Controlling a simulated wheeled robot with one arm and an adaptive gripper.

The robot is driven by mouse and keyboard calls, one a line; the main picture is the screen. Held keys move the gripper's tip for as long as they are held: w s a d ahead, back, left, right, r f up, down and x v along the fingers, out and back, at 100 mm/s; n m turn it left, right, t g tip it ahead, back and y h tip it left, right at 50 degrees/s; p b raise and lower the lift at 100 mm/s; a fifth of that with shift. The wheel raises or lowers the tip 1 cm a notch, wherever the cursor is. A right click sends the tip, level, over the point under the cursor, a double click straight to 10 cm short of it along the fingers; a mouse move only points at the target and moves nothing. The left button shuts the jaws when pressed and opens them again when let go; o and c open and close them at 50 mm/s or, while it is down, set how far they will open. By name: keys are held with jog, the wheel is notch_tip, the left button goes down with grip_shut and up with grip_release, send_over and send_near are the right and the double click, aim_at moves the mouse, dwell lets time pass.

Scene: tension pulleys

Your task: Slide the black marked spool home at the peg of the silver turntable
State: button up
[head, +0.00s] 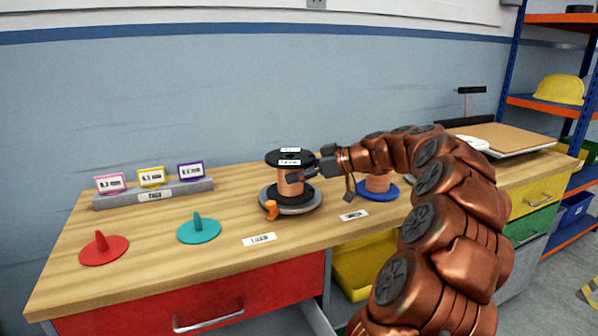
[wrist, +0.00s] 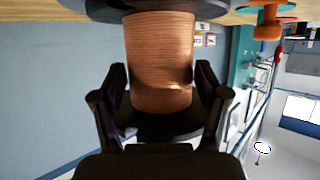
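The black marked spool (head: 290,184) has black flanges, a copper winding and white labels at its top. It stands upright over the silver turntable (head: 312,206), its lower flange at or just above the disc; I cannot tell whether it is fully seated. The peg is hidden by the spool. An orange knob (head: 271,209) is at the turntable's front left. My gripper (head: 302,173) reaches in from the right, just under the top flange. In the wrist view my fingers (wrist: 160,92) lie against both sides of the copper winding (wrist: 160,55).
A red disc (head: 104,251) and a teal disc (head: 199,231), each with an upright peg, stand at left. A grey tag rack (head: 190,191) is at the back.

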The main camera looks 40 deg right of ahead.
jog(key=o, duration=0.4)
jog(key=shift+r, duration=0.1)
jog(key=v, duration=1.2)
dwell(0.3)
